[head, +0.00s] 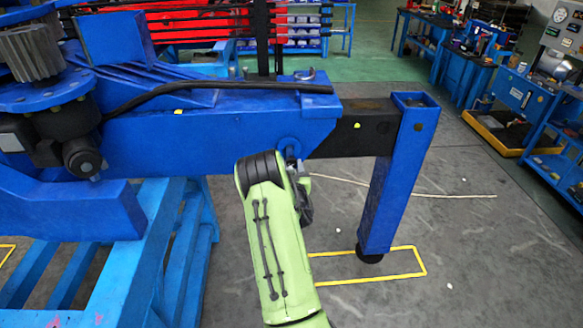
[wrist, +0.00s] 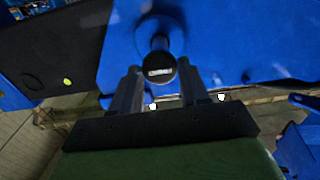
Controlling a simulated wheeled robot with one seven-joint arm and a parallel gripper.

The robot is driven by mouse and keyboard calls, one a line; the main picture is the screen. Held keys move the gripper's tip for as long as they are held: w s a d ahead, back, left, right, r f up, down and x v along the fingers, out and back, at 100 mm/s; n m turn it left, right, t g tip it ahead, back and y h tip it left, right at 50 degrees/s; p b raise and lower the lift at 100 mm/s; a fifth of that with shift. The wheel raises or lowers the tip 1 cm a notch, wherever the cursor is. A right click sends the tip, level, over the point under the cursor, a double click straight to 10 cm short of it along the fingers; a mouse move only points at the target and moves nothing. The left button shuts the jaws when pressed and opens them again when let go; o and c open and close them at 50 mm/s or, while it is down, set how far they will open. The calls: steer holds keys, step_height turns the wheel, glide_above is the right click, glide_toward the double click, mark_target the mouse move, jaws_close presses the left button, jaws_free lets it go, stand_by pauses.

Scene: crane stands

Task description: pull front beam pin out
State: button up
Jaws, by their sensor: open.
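The blue crane beam (head: 220,125) runs across the head view, with a black inner beam (head: 360,125) extending from its end. The front beam pin (wrist: 160,64) stands out from the blue beam face in the wrist view, its dark round end toward the camera. In the head view its round blue collar (head: 289,145) shows on the beam's side, and my arm hides most of the pin. My gripper (wrist: 162,78) is open, with one finger on each side of the pin's end. Whether either finger touches the pin cannot be told.
A blue outrigger leg (head: 390,185) stands at the right over a yellow floor marking (head: 375,278). A blue support frame (head: 160,240) is at the lower left. A black hose (head: 215,87) lies along the beam top. Grey floor lies open at right.

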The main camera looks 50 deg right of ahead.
steer(key=o, duration=0.3)
steer(key=shift+o, duration=0.2)
steer(key=b+v, duration=0.2)
steer(key=v, duration=1.1)
steer(key=shift+s+a+r, duration=0.2)
steer(key=shift+a, duration=0.2)
steer(key=p+v, duration=0.2)
steer(key=p, duration=0.2)
steer(key=shift+s+d+f, duration=0.1)
steer(key=shift+f, duration=0.05)
